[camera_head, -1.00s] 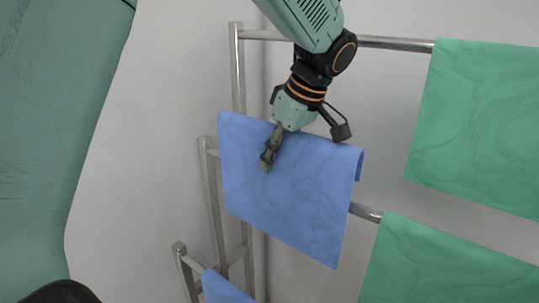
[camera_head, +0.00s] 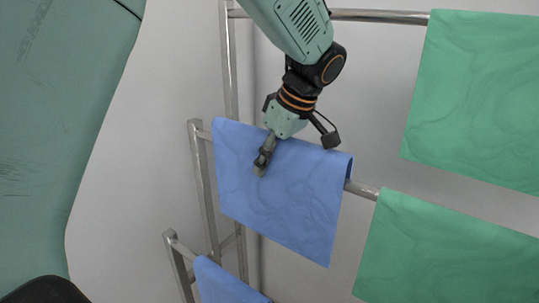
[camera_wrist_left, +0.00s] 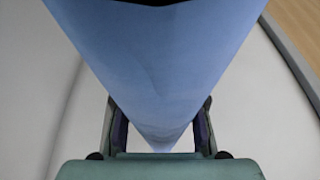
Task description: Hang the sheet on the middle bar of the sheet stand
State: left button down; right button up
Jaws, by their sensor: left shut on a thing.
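A blue sheet (camera_head: 285,200) hangs folded at the middle bar (camera_head: 361,189) of the metal sheet stand (camera_head: 203,180). The bar comes out at the sheet's right edge, and a short back flap shows there. My left gripper (camera_head: 262,163) is shut on the blue sheet near its top edge, with one finger on the front face. In the left wrist view the sheet (camera_wrist_left: 160,70) fills the space between the fingers. Whether the sheet rests on the bar is hidden behind it. My right gripper is not in view.
A green sheet (camera_head: 480,90) hangs from the top bar (camera_head: 380,16) on the right. Another green sheet (camera_head: 440,255) hangs on the middle bar, right of the blue one. Another blue sheet (camera_head: 222,283) hangs lower at the left. A bare gap of bar separates the middle sheets.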

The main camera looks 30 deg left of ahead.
aim_at(283, 148)
pick_arm(q)
notch_tip(283, 148, down, 2)
jog(key=shift+d+b, duration=0.15)
jog(key=shift+b, duration=0.35)
jog(key=shift+f+b, duration=0.4)
jog(key=shift+f, duration=0.35)
jog(key=c, duration=0.8)
grip_release()
jog(key=shift+r, duration=0.1)
jog(key=v, duration=0.7)
jog(key=shift+s, duration=0.1)
jog(key=shift+d+r, duration=0.15)
jog(key=shift+r, duration=0.15)
